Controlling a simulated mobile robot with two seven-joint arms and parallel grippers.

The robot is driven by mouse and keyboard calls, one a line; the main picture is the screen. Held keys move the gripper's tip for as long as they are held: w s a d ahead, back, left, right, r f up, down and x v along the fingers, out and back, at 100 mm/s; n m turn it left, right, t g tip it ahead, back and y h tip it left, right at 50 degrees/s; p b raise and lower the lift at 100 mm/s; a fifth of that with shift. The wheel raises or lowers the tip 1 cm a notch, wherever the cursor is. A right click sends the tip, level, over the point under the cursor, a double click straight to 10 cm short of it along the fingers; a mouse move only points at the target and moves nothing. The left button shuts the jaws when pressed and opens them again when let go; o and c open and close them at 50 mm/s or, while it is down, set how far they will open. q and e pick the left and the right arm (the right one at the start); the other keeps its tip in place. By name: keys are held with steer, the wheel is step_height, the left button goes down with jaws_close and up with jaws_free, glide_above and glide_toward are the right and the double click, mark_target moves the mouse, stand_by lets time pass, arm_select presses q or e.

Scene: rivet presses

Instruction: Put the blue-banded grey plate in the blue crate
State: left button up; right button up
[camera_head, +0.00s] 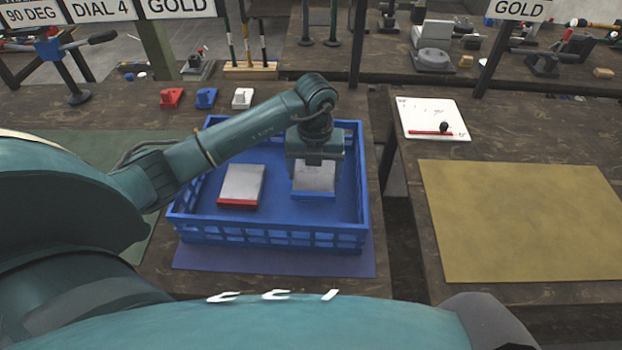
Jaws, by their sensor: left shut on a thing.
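The blue crate (270,236) stands on a blue mat on the left table. My left gripper (314,162) is over the right half of the crate, pointing down. It is shut on the blue-banded grey plate (314,178), whose blue band faces the near side. The plate is within the crate's walls; I cannot tell whether it touches the floor. A red-banded grey plate (242,184) lies in the crate to the left of it. My right gripper is not in view.
Red (172,97), blue (206,97) and white (242,98) small blocks sit behind the crate. A gap separates the left table from the right one, which holds a yellow mat (520,220) and a whiteboard (430,112) with a red marker. Signs hang above.

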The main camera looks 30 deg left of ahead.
mark_target(315, 173)
arm_select(q)
step_height(315, 173, down, 4)
steer(key=shift+f, duration=0.1)
steer(key=shift+w, duration=0.1)
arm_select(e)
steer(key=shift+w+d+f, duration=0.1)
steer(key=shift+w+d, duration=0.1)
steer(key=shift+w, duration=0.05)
arm_select(q)
steer(key=shift+f, duration=0.15)
steer(key=o, duration=1.1)
steer(key=shift+c, duration=0.2)
steer(key=o, duration=0.3)
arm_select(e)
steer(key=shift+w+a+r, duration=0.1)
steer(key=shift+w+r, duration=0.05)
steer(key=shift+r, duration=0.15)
